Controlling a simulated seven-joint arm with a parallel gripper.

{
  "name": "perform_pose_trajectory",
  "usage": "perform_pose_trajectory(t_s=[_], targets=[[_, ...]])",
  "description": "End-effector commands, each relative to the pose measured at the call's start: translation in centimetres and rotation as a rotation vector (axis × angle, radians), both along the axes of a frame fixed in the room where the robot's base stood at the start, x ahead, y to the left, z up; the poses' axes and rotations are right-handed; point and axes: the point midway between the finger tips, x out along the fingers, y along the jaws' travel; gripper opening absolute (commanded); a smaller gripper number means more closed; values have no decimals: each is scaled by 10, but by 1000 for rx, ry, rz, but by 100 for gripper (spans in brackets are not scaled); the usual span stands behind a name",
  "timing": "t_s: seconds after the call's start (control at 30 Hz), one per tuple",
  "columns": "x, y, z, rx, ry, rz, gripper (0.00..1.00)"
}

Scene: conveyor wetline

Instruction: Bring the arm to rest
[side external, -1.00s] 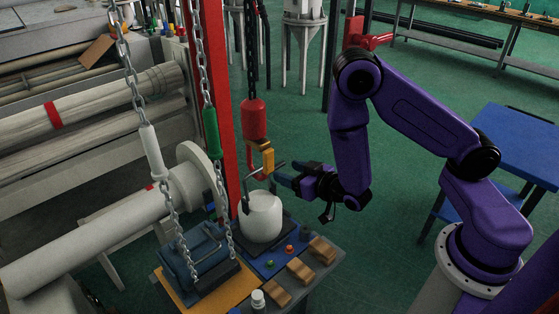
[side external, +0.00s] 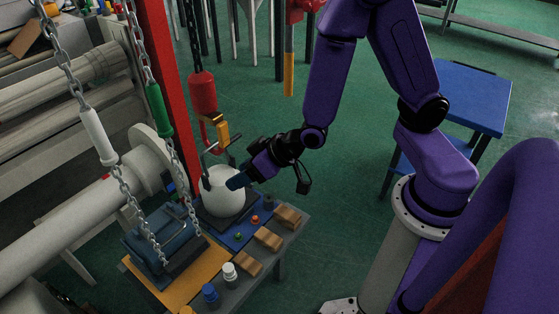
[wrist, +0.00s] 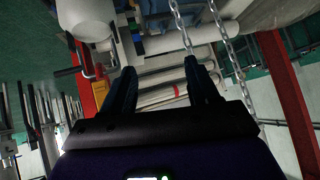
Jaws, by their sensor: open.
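My gripper (side external: 238,181) is at the end of my purple arm, low beside the white rounded pot (side external: 222,198). In the side view its fingertips overlap the pot's right upper edge; whether they touch it I cannot tell. In the wrist view my gripper (wrist: 161,76) shows its two dark blue fingers apart, with nothing held between them. The white pot also shows in the wrist view (wrist: 86,18), at the top left, outside the fingers.
A red hoist (side external: 202,92) with a yellow hook block (side external: 221,130) hangs just above the pot. Two chains hold a blue-grey block (side external: 158,240) at left. The bench carries wooden blocks (side external: 268,239) and small bottles (side external: 229,273). Green floor (side external: 350,180) is open to the right.

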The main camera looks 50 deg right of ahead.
Motion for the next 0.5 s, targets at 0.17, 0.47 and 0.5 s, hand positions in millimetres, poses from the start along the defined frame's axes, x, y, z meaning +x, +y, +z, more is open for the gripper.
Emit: perform_pose_trajectory(t_s=[0.17,0.47,0.5], targets=[[-47,19,20,-38,155,192,60],[-130,3,57,-217,352,511,60],[-140,-3,62,-250,373,549,60]])
